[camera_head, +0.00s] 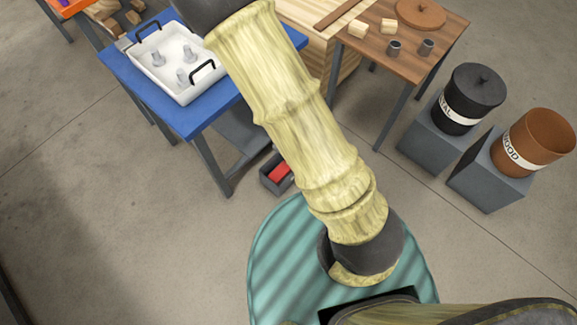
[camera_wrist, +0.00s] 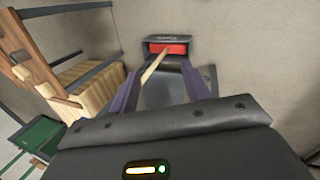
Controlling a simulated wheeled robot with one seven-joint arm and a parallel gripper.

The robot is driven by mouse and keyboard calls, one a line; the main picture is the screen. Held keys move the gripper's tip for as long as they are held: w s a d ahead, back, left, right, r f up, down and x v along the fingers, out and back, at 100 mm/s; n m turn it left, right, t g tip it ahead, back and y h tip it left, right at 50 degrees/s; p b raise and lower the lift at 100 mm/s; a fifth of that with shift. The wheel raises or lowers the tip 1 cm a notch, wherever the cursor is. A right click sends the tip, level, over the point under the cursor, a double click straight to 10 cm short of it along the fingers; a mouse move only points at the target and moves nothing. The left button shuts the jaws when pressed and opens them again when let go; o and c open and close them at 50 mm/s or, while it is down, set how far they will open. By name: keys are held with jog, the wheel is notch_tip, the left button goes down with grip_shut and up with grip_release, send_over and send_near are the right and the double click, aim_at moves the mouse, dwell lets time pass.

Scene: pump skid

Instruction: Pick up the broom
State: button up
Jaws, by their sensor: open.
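In the wrist view, my gripper (camera_wrist: 164,68) is open, with its two dark purple fingers apart. A thin wooden handle (camera_wrist: 154,66), which looks like the broom's, runs between the fingers in the picture. It leads up towards a red block (camera_wrist: 170,48), perhaps the broom's head, inside a small dark grey bin (camera_wrist: 150,39). I cannot tell how far the handle is from the fingers or whether they touch it. In the head view, the red block (camera_head: 280,172) lies in the bin on the floor. My arm hides the gripper and the handle there.
A blue table (camera_head: 190,119) holds a white tray (camera_head: 172,86) with pale fittings. A brown table (camera_head: 395,62) carries cups and blocks. A black bin (camera_head: 473,88) and an orange-brown bin (camera_head: 540,137) stand on grey pedestals. The floor at left is clear.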

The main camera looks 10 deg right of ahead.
jog(key=w+d+f+n+t+h+b, duration=0.2)
jog(key=f+n+t+h+b, duration=0.1)
jog(key=f+n+b, duration=0.3)
jog(key=w+d+f+n+t+h+b, duration=0.2)
jog(key=f+n+b, duration=0.3)
jog(key=f, duration=0.4)
jog(key=w+a+r+n+t+y+b, duration=0.1)
jog(key=w+a+n+t+b, duration=0.5)
jog(key=n+t, duration=0.4)
jog(key=shift+a+n+y, duration=0.35)
jog(key=shift+n+y, duration=0.05)
jog(key=shift+n, duration=0.6)
jog(key=b+x, duration=0.2)
jog(key=x, duration=1)
jog(key=shift+w+d, duration=0.1)
